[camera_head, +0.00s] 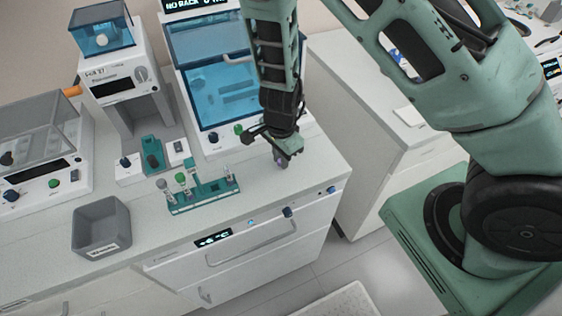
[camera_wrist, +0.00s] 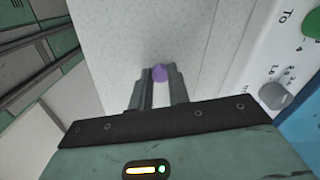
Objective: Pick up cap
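The cap is a small purple round piece (camera_wrist: 159,73) between my fingertips in the wrist view. It fills the narrow gap, with a finger close against each side. In the head view the purple cap (camera_head: 283,161) shows at the lower end of my gripper (camera_head: 281,152), over the right part of the counter. My gripper (camera_wrist: 159,76) points down and looks shut on the cap. I cannot tell whether the cap touches the counter or is clear of it.
A teal rack (camera_head: 204,196) with several tubes stands left of my gripper on the counter (camera_head: 250,195). A grey bin (camera_head: 101,228) is farther left. A blue-windowed machine (camera_head: 215,85) stands behind. The counter's right edge is close to my gripper.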

